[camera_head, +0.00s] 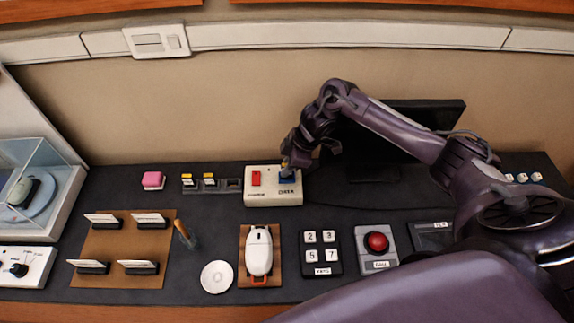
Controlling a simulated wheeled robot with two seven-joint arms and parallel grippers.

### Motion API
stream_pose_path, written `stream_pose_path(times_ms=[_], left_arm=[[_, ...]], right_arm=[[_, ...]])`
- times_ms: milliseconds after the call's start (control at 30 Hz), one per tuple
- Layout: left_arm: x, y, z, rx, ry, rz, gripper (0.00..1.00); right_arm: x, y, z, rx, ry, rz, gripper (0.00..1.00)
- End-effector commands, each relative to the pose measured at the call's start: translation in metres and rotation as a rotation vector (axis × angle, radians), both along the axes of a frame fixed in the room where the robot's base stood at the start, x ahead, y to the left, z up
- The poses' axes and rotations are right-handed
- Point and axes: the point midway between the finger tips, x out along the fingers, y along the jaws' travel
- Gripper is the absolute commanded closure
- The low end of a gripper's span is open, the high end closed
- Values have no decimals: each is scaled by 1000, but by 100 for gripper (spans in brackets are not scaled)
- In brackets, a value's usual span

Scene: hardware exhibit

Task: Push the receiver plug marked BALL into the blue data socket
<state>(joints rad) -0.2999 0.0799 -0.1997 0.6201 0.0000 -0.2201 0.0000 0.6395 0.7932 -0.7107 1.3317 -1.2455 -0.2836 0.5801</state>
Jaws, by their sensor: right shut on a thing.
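A white box (273,200) stands at the back of the dark table, with a red part (256,178) on its left and the blue data socket (287,180) on its right. My right gripper (286,163) points down right above the blue socket. It is shut on a small plug, of which only a yellowish bit shows between the fingers; its marking cannot be read. I cannot tell whether the plug touches or enters the socket. My left gripper is out of view.
A dark monitor (425,118) stands behind my right arm. A pink block (153,180) lies left of the rack. In front are a white mouse-like device (259,252), a number keypad (321,252) and a red ball unit (377,243). A glass case (35,185) is at far left.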

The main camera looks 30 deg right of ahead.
Motion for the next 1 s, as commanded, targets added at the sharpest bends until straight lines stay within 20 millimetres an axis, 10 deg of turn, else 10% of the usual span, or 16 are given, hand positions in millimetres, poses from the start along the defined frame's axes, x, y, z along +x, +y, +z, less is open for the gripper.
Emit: stream_pose_path(times_ms=[1000], left_arm=[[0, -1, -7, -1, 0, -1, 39]], right_arm=[[-5, 1, -17, -2, 13, 2, 100]])
